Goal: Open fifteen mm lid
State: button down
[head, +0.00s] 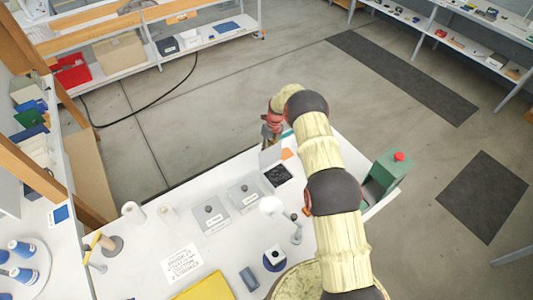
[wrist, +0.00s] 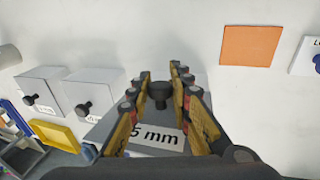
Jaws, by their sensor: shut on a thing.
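In the wrist view my gripper (wrist: 160,80) has its fingers closed around the black knob (wrist: 160,95) of a grey lid (wrist: 112,130). The lid's label is partly covered by the fingers and reads "5 mm". In the head view my gripper (head: 270,132) is at the far edge of the table, behind the raised pale lid (head: 269,156). The lid stands up at the back of its box, and the box's dark speckled inside (head: 278,175) shows in front of it. The knob is hidden there.
Two closed grey boxes with black knobs (head: 211,218) (head: 244,196) stand to the left. An orange square (head: 287,154) lies right of the lid. A white-topped lever (head: 296,230) and a green box with a red button (head: 385,175) are nearer and to the right.

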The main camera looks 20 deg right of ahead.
jog(key=c, duration=1.6)
grip_release()
jog(key=v, duration=1.2)
